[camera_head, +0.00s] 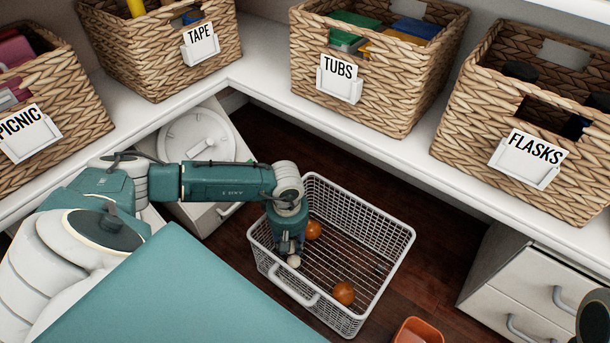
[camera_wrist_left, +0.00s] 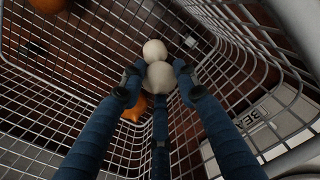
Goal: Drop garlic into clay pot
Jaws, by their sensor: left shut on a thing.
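My left gripper (camera_head: 291,250) reaches down inside the wire basket (camera_head: 388,270). In the left wrist view, the gripper's (camera_wrist_left: 160,95) fingers are shut around the pale garlic (camera_wrist_left: 160,79). A smaller pale round shape (camera_wrist_left: 154,50) shows against it; I cannot tell whether it is part of the garlic or a separate piece. In the head view the garlic (camera_head: 293,261) shows just below the fingers, near the basket's left side. An orange-brown open vessel (camera_head: 420,330), likely the clay pot, is partly visible at the bottom edge, outside the basket. My right gripper is not in view.
Two orange fruits (camera_head: 344,292) (camera_head: 313,230) lie in the basket. The basket's wire walls surround the gripper. Labelled woven baskets stand on the white shelf (camera_head: 270,100) behind. A drawer unit (camera_head: 520,295) is at right, a teal surface (camera_head: 170,300) at front left. Dark floor lies between.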

